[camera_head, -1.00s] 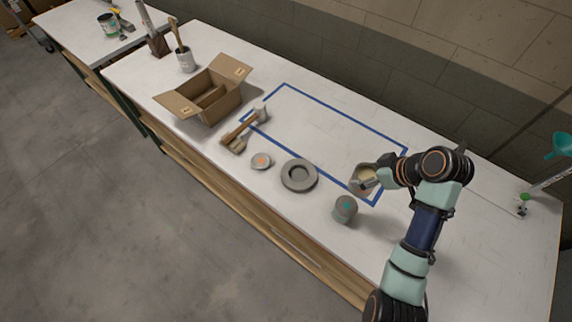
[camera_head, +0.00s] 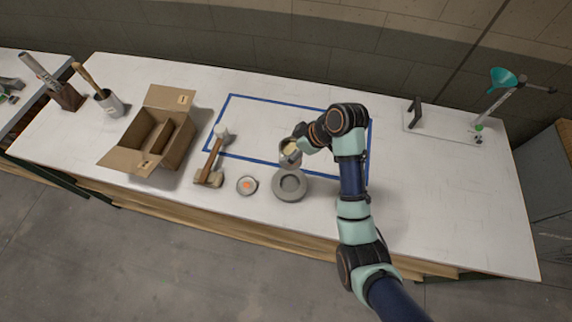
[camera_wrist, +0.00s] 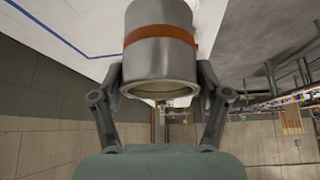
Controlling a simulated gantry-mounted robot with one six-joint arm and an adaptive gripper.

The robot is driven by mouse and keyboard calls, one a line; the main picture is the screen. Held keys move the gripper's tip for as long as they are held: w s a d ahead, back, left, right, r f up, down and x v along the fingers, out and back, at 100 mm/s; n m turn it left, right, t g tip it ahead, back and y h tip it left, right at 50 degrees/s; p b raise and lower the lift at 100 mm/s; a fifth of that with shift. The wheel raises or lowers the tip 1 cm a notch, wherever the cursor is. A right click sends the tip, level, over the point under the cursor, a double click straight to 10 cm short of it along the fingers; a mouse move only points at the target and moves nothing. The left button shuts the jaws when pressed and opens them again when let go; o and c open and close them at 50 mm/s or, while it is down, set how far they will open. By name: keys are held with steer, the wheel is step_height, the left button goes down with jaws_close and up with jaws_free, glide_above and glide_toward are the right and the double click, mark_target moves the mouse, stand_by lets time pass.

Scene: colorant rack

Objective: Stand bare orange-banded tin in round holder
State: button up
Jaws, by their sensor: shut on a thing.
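The grey tin with the orange band (camera_wrist: 160,52) is in my gripper (camera_wrist: 158,88), one finger on each side of it. In the head view the tin (camera_head: 286,160) is just behind the round holder, its open top showing a pale inside. My gripper (camera_head: 297,149) is at the tin's right side. The round holder (camera_head: 276,190) is a thick grey ring with an empty recess, lying on the bench. The tin looks raised above the bench; the exact gap is hard to tell.
A round lid with an orange dot (camera_head: 247,185) lies left of the holder. A mallet (camera_head: 212,158) and an open cardboard box (camera_head: 126,157) are farther left. Blue tape (camera_head: 270,98) outlines a mostly clear area behind.

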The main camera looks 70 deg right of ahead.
step_height(320, 180, down, 19)
steer(key=shift+f+b, duration=0.1)
steer(key=shift+b, duration=0.75)
steer(key=shift+f, duration=0.15)
steer(key=o, duration=1.3)
steer(key=shift+o, duration=0.2)
steer(key=shift+r, duration=0.35)
steer(key=p+v, duration=0.1)
steer(key=v, duration=1)
steer(key=shift+s+r, duration=0.25)
steer(key=shift+r, duration=0.05)
